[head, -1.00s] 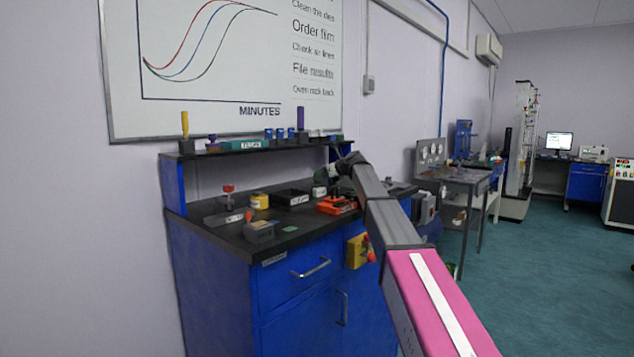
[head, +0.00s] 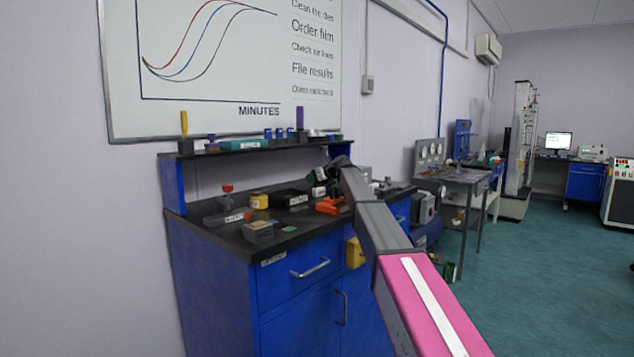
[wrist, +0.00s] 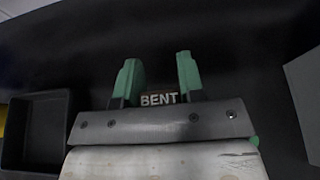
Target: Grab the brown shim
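I cannot make out the brown shim for certain in either view. My gripper (wrist: 158,75) is open in the wrist view, its two green fingers apart over a dark surface. A small dark piece with a "BENT" label (wrist: 159,99) shows between the finger bases; its lower part is hidden behind the gripper body. In the head view my gripper (head: 319,182) is small and dark, above the back of the black bench top (head: 222,234), near the orange tray (head: 329,206). A grey box (head: 258,229) with tan contents stands at the front, beside a flat green piece (head: 289,229).
A yellow pot (head: 259,201) and a red-knobbed item (head: 227,190) stand left. A raised shelf (head: 245,150) runs behind.

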